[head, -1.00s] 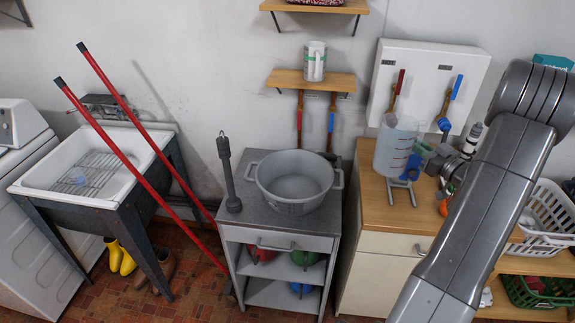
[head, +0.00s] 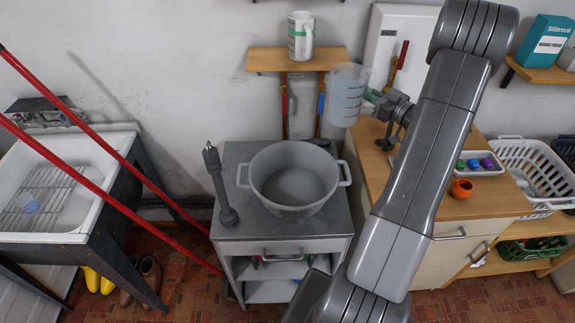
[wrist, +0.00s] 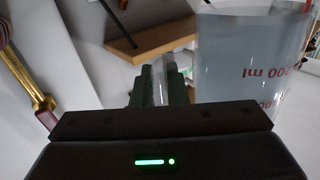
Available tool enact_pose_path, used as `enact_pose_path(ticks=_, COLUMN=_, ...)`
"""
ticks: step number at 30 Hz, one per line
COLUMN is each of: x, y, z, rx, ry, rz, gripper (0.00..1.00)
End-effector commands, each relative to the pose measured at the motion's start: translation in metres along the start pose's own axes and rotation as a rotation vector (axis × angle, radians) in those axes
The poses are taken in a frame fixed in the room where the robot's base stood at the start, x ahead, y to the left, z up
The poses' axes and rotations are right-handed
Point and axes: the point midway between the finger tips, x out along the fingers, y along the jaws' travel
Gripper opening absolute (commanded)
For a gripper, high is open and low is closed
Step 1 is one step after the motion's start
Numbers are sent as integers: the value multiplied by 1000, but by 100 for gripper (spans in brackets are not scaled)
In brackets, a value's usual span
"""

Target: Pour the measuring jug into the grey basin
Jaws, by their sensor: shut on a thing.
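The measuring jug (head: 345,98) is clear with measuring marks and looks part full of a pale liquid. In the head view it is held roughly upright in the air, behind and right of the grey basin and higher than its rim. My gripper (head: 374,98) is at the jug's right side, shut on its handle. In the wrist view the jug (wrist: 250,60) shows red marks on the right, and the gripper fingers (wrist: 163,85) close around the clear handle. The grey basin (head: 300,211) is a round two-handled pot on the grey cabinet, and it looks empty.
A dark plunger-like tool (head: 220,185) stands left of the basin on the cabinet (head: 235,235). Red poles (head: 75,165) lean over the sink. An orange cup (head: 461,188) is on the counter.

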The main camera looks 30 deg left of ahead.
Motion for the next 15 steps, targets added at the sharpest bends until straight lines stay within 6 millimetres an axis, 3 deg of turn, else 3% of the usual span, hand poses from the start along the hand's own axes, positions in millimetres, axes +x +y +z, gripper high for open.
enact_pose_path(ticks=15, x=0, y=-1, z=7, rx=-66, ry=-9, rz=-1, gripper=0)
